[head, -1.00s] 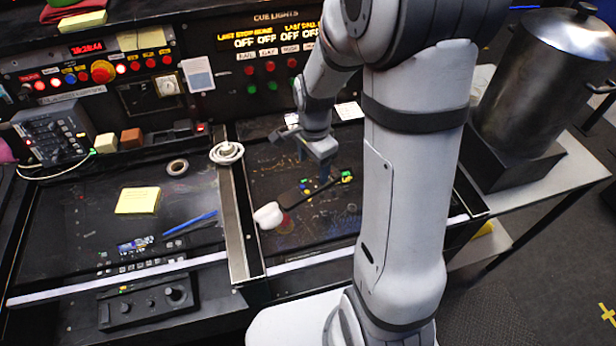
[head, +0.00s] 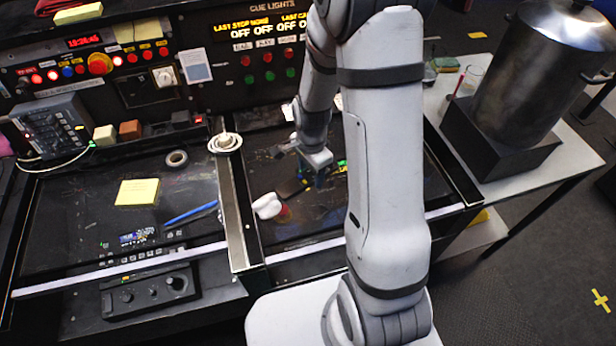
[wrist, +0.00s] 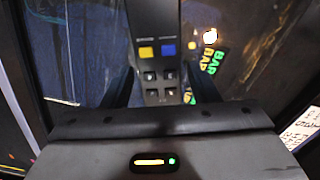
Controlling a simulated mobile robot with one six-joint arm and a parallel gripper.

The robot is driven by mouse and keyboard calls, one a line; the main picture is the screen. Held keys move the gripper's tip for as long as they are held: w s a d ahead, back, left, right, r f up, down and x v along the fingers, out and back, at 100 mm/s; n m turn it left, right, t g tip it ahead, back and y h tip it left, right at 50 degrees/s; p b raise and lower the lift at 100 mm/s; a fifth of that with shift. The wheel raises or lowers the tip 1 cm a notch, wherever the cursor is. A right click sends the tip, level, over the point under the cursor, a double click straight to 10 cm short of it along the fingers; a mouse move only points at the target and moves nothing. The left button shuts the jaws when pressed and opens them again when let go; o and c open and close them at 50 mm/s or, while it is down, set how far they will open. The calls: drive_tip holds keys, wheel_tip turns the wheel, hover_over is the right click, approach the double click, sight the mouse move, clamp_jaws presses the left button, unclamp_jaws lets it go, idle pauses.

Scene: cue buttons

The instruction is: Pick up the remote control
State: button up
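In the wrist view, the remote (wrist: 158,50) runs up the middle, between my two dark fingers (wrist: 162,88). The fingers are apart, one on each side of the remote, and look open. Their tips are hard to make out, so contact cannot be told.
A white-and-red object (head: 268,206) lies close to the remote's near end. A raised divider (head: 240,205) is to the left, with a white coiled item (head: 225,143) on it. Green-lettered labels (wrist: 213,60) lie right of the remote. A large metal pot (head: 530,70) stands far right.

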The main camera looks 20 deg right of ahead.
drive_tip(key=c, duration=0.8)
